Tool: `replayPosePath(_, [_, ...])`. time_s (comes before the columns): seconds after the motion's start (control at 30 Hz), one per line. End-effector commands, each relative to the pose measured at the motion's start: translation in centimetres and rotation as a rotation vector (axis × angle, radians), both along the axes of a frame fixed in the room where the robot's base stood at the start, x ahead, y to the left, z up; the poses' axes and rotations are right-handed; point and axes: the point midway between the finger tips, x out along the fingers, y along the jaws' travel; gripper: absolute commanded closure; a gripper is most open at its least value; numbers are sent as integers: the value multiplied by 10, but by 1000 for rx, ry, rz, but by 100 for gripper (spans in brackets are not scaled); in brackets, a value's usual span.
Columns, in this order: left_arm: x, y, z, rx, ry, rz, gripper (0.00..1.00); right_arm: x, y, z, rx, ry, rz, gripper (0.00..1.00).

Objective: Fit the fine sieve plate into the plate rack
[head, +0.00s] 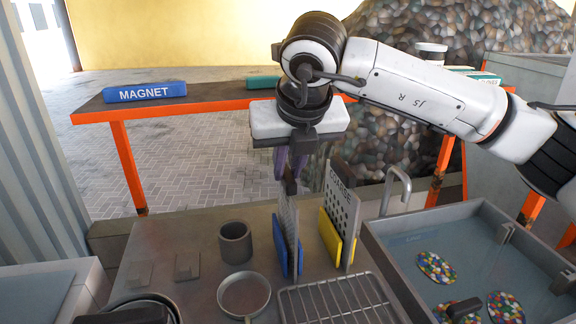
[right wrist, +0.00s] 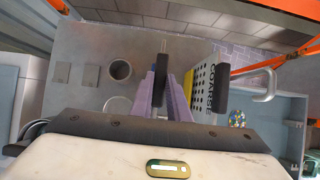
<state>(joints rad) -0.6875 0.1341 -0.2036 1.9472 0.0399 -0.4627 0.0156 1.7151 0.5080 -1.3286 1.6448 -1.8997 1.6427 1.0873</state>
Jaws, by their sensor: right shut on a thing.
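The fine sieve plate (head: 289,222) is a thin grey upright plate with a dark handle, seen nearly edge-on in the head view. My right gripper (head: 291,172) points down above it, its purple fingers shut on the dark handle (right wrist: 160,84). The plate's lower part stands between the blue sides of a rack slot (head: 280,250); I cannot tell whether it is fully seated. To its right, the perforated coarse plate (head: 342,212) stands in the yellow slot (head: 331,237) and also shows in the right wrist view (right wrist: 207,84). My left gripper is not in view.
A dark cup (head: 235,242), a round pan (head: 244,295) and a wire grid (head: 338,300) share the grey bench. At right is a water basin (head: 400,262) with discs of coloured bits (head: 436,267) and a tap (head: 396,188). An orange-legged table stands behind, with a blue MAGNET block (head: 145,91).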

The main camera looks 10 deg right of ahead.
Motion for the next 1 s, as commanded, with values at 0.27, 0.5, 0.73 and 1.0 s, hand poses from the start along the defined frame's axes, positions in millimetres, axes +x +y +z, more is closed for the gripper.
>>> replayPosePath(0.27, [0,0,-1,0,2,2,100,0,0,1,1,-2,1,71])
replayPosePath(0.5, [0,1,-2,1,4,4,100,0,0,0,1,-1,1,63])
replayPosePath(0.73, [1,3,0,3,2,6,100,-5,1,11,1,-3,2,63])
replayPosePath(1.0, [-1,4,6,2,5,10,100,-31,1,57,1,-4,2,63])
